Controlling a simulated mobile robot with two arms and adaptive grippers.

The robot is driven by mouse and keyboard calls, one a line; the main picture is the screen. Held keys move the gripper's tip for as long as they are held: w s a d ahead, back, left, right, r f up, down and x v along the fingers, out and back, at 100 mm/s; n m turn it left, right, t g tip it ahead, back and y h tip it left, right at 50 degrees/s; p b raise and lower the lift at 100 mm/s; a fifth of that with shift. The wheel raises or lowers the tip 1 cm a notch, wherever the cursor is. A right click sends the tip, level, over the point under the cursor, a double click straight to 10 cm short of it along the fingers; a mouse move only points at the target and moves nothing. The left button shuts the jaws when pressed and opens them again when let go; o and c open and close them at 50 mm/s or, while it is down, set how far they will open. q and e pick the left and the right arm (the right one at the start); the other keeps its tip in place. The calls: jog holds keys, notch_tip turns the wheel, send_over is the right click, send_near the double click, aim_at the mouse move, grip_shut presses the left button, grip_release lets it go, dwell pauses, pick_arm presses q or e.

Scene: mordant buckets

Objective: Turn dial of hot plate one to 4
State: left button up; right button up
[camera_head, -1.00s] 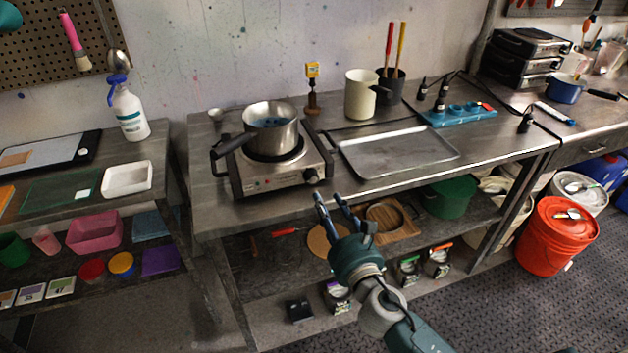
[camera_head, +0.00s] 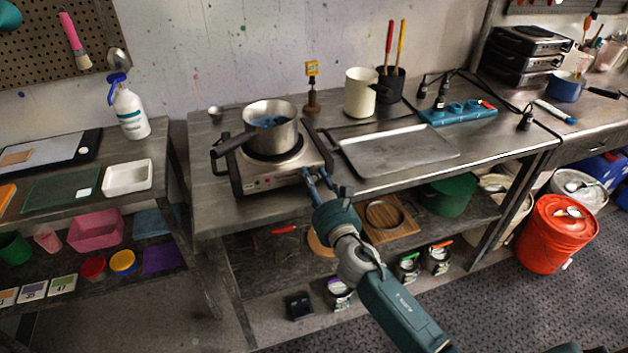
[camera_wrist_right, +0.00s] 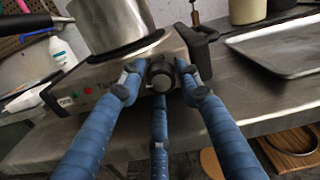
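The silver hot plate (camera_head: 268,182) stands on the metal workbench with a steel pot (camera_head: 272,132) on its burner. My right gripper (camera_head: 316,177) is at the right end of its front panel, and its fingers largely hide the dial in the head view. In the right wrist view the dark round dial (camera_wrist_right: 162,77) sits between the spread blue fingers of my right gripper (camera_wrist_right: 160,72). One finger is on each side and one is below. The fingers look open around the dial; contact is unclear. The dial's numbers are not readable. My left gripper is not in view.
A metal tray (camera_head: 385,160) lies right of the hot plate, with a cream pitcher (camera_head: 360,95) behind it. The pot's dark handle (camera_head: 232,145) sticks out to the left. A lower shelf (camera_head: 270,278) holds several items under the bench.

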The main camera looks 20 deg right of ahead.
jog(key=c, duration=0.6)
